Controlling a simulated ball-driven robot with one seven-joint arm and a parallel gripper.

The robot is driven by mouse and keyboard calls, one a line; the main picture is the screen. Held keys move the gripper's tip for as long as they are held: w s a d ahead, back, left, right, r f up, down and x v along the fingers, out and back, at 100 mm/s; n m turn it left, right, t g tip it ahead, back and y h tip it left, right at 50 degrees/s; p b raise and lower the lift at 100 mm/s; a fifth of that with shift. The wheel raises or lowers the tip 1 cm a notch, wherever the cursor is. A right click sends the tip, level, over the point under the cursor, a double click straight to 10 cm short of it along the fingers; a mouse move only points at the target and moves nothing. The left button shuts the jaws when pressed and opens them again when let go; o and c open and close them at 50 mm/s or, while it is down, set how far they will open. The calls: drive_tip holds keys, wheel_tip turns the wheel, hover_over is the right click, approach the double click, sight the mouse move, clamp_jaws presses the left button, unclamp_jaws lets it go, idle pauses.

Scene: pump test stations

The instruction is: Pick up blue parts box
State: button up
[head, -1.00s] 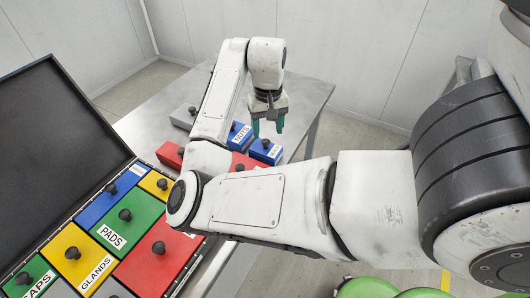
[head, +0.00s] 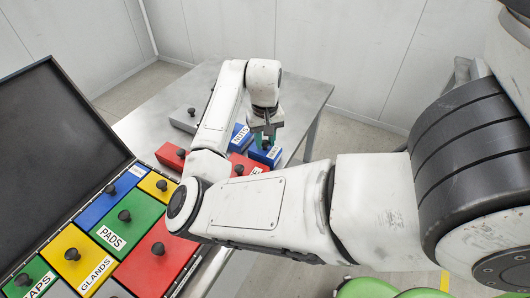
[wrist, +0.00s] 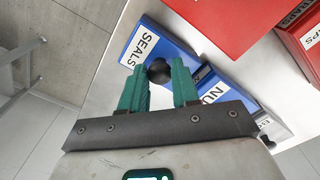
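Two blue parts boxes sit near the right side of the metal table. One is labelled SEALS (head: 268,155) and also shows in the wrist view (wrist: 176,40). The other, labelled NUTS (head: 240,133), sits beside it and partly shows in the wrist view (wrist: 222,77). Each has a black knob on top. My gripper (head: 266,138) is just over the SEALS box. In the wrist view my gripper (wrist: 159,66) is open, its green fingers on either side of the SEALS knob (wrist: 158,71) with gaps. I cannot tell how deep the knob sits between them.
Red boxes (head: 172,156) stand left of the blue ones, and a grey box (head: 184,122) is farther back. An open black case (head: 60,150) of coloured, knobbed boxes lies at left. The far tabletop (head: 290,90) is clear.

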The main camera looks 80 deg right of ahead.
clamp_jaws()
drive_tip(key=shift+r, duration=0.15)
